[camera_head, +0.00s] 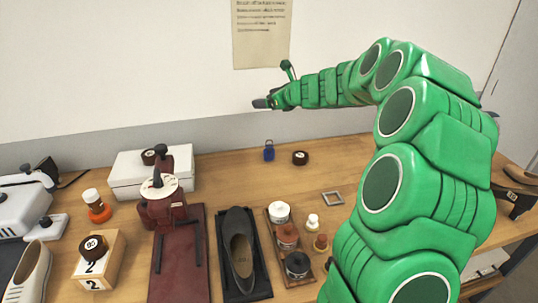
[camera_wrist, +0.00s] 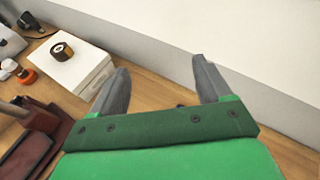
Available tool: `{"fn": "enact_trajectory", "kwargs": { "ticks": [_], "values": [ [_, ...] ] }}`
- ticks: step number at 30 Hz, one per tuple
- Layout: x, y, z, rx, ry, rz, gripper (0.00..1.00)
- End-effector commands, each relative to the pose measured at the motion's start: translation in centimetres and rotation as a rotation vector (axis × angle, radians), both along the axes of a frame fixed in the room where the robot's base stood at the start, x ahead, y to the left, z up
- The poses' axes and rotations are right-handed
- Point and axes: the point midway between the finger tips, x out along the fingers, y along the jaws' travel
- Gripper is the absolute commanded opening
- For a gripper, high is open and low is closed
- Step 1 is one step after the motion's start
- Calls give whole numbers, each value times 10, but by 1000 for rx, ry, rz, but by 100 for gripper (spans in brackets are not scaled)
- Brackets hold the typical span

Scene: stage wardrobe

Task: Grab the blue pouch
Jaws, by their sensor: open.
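The blue pouch (camera_head: 269,153) is a small dark-blue item with a narrow loop on top. It stands upright on the wooden table near the back wall in the head view. My gripper (camera_head: 262,103) is in the air above and slightly left of it in that picture, apart from it. In the wrist view my gripper (camera_wrist: 160,70) shows two grey fingers spread wide with nothing held between them. I cannot make out the pouch in the wrist view; the green gripper body covers much of the table there.
A black shoe (camera_head: 239,245) and a tray of jars (camera_head: 278,254) lie in front. The wall rises close behind.

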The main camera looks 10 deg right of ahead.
Motion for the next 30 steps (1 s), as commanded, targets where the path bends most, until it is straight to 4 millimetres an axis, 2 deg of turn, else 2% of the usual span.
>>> {"fn": "enact_trajectory", "kwargs": {
  "ticks": [9,20,26,30],
  "values": [
    [31,-54,-28,142,63,-192,78],
    [30,-51,-86,140,65,-187,78],
    [30,-50,-135,143,64,-184,78],
    [30,-50,-181,142,67,-186,78]
  ]
}}
